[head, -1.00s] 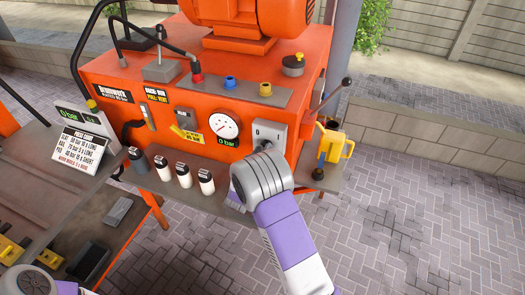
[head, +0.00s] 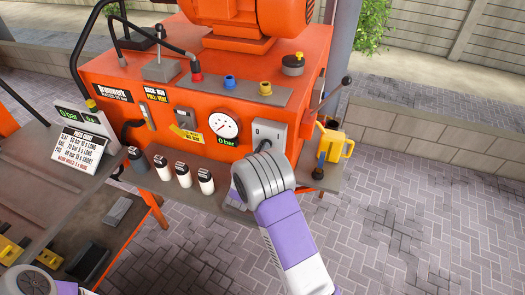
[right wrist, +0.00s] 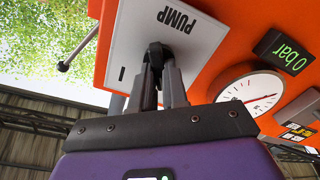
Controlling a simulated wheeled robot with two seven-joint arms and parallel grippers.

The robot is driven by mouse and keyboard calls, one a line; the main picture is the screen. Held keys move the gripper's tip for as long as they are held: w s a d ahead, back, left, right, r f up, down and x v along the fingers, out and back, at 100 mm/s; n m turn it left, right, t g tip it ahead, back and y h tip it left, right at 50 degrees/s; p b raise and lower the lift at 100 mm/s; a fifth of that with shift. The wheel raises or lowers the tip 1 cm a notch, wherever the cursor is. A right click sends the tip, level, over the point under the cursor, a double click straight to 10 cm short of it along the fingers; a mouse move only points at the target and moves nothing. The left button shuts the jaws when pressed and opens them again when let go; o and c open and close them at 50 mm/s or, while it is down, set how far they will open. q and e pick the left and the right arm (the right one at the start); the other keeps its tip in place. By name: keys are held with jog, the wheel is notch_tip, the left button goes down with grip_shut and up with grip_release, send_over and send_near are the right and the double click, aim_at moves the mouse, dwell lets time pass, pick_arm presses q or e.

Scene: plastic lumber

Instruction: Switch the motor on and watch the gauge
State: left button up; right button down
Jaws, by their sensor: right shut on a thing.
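The orange power unit (head: 150,75) has a grey pump switch plate (head: 274,130) on its front, marked 0 in the head view. In the right wrist view the plate (right wrist: 165,35) shows the word PUMP and an I mark. My right gripper (right wrist: 158,75) is shut on the dark switch knob (right wrist: 155,55). My right wrist partly hides this in the head view. The round white gauge (head: 224,125) is left of the plate. The green display (head: 228,142) below it reads 0 bar. My left arm shows at the bottom left, its fingers not visible.
Red, blue and yellow fittings (head: 230,82) line the top ledge. Several capped bottles (head: 184,175) stand on the front shelf. A price sign (head: 83,147) stands at the left. Paving at the right is open.

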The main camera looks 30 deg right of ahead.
jog(key=shift+s+d+f+m+b, duration=0.1)
jog(key=shift+s+m+b, duration=0.05)
jog(key=shift+m+b, duration=3.25)
jog(key=shift+s+d+m+b, duration=0.1)
jog(key=shift+m+b, duration=3.15)
jog(key=shift+m, duration=0.15)
jog(key=c, duration=1.1)
grip_release()
jog(key=shift+c, duration=0.2)
jog(key=v, duration=0.7)
jog(key=shift+s+a+p, duration=0.2)
jog(key=shift+p, duration=0.25)
